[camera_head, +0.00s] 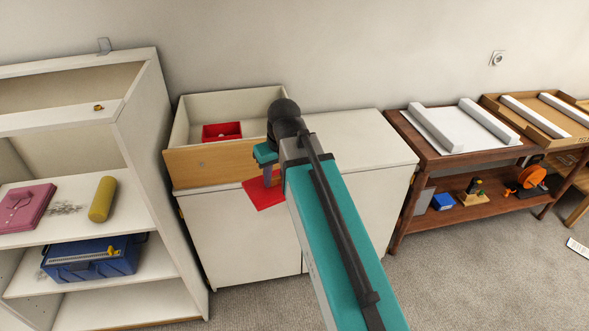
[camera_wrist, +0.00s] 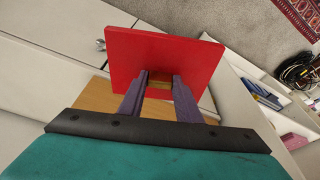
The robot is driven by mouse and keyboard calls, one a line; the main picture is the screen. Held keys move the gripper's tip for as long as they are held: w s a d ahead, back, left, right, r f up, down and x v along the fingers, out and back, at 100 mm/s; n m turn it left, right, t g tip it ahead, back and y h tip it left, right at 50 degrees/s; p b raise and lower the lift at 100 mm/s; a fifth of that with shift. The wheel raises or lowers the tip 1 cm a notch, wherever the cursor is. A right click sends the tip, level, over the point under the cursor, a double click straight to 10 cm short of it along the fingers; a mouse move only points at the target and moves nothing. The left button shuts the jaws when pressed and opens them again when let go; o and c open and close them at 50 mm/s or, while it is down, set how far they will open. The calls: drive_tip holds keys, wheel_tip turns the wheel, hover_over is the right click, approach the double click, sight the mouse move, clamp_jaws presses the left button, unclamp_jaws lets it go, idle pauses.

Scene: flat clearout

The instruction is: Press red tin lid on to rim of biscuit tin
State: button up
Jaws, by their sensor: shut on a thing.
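The red tin lid (camera_head: 264,193) is a flat red square, hanging in front of the drawer's wooden face. My gripper (camera_wrist: 160,78) is shut on the lid, its two purple fingers at the lid's near edge in the wrist view, where the lid (camera_wrist: 165,52) is large and tilted. A small open red box, seemingly the biscuit tin (camera_head: 222,132), sits inside the open drawer (camera_head: 190,157). The lid is apart from it, lower and to the right. Part of the drawer is hidden behind my arm. The tin cannot be made out in the wrist view.
The drawer sits in a white cabinet (camera_head: 245,240) whose top right is clear. A white shelf unit (camera_head: 137,110) stands left, holding a pink box (camera_head: 25,207), a yellow cylinder (camera_head: 102,199) and a blue toolbox (camera_head: 92,260). A brown table (camera_head: 428,152) stands right. Carpet is open in front.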

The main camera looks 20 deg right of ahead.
drive_tip(key=shift+s+a+m, duration=0.15)
drive_tip(key=shift+s+m, duration=0.25)
drive_tip(key=shift+m, duration=0.1)
drive_tip(key=shift+s+m+h, duration=0.15)
drive_tip(key=shift+m+h, duration=0.15)
drive_tip(key=shift+m, duration=0.3)
drive_tip(key=shift+d, duration=0.2)
